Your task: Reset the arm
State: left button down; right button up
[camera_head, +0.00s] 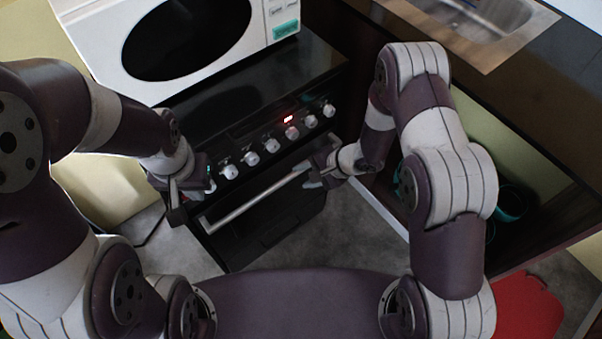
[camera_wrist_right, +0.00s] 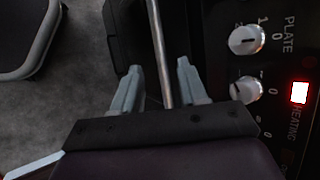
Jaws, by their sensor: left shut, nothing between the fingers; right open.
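The black oven (camera_head: 262,222) stands ahead of me with its door looking closed. Its metal handle (camera_head: 258,198) runs across the top of the door. My right gripper (camera_head: 312,181) is at the right end of the handle. In the right wrist view it is open (camera_wrist_right: 158,85), and the handle bar (camera_wrist_right: 158,40) shows between its two fingers; I cannot tell whether they touch. My left gripper (camera_head: 188,200) is shut and empty, close to the left end of the handle and the leftmost knob. Its fingertips are partly hard to make out.
A white microwave (camera_head: 88,38) stands above the stove top (camera_head: 215,95). Several white knobs (camera_head: 270,145) and a red display (camera_head: 288,119) line the oven front. A counter with a sink (camera_head: 478,22) is at the right, above a shelf with teal dishes (camera_head: 512,203). Grey floor lies below.

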dwell(0.4)
jog(key=s+d+r+n+g+h+p, duration=0.1)
jog(key=s+d+r+n+h, duration=0.1)
jog(key=d+n+h, duration=0.3)
jog(key=s+d+r+n+h+p, duration=0.15)
jog(key=d+n, duration=0.25)
jog(key=d, duration=0.4)
jog(key=s+d+r+p, duration=0.1)
jog(key=s+r, duration=0.4)
jog(key=r, duration=0.6)
jog(key=s+d+r+h+p, duration=0.1)
jog(key=s+r, duration=0.4)
jog(key=r, duration=0.5)
jog(key=shift+s+r+p, duration=0.2)
jog(key=shift+r+p, duration=0.15)
jog(key=shift+p, duration=0.1)
